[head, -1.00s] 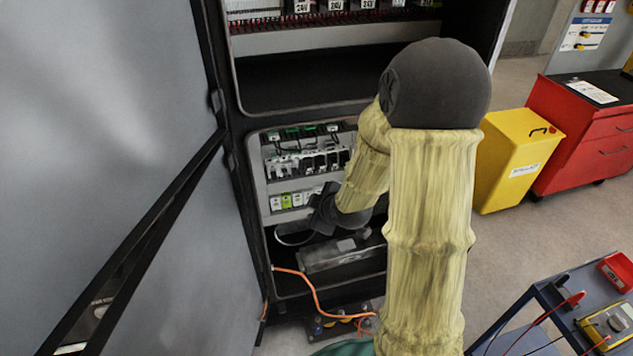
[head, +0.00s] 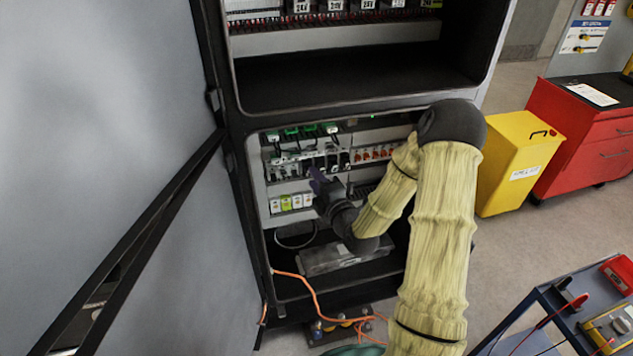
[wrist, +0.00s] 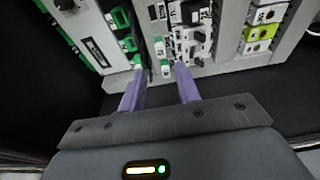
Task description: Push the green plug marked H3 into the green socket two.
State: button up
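My gripper (head: 317,182) is in front of the terminal rows in the cabinet's lower bay. In the wrist view its two purple fingers (wrist: 159,74) are apart, with no object clearly held between them. Green connectors (head: 291,132) with black leads line the top of the bay. In the wrist view, green connectors (wrist: 128,44) run down to the left fingertip. A small green and white piece (wrist: 165,68) shows between the fingertips; I cannot tell how far beyond them it lies. No H3 mark or socket number is readable, so I cannot tell which is the plug or socket two.
White modules (head: 297,202), one yellow-green, sit on a lower rail. Red-fronted parts (head: 373,153) are at the bay's right. A dark grey box (head: 327,258) lies on the bay floor below my wrist. The open cabinet door (head: 110,130) bounds the left.

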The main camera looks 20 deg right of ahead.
aim_at(299, 159)
jog(key=shift+w, duration=0.1)
jog(key=shift+p+x, duration=1.15)
jog(key=shift+x, duration=1.3)
jog(key=shift+w+a+f, duration=0.1)
jog(key=shift+w+a, duration=0.05)
jog(key=shift+w, duration=0.3)
jog(key=shift+b+x, duration=1.1)
jog(key=shift+x, duration=0.85)
jog(key=shift+b, duration=1)
jog(key=shift+c, duration=0.2)
grip_shut()
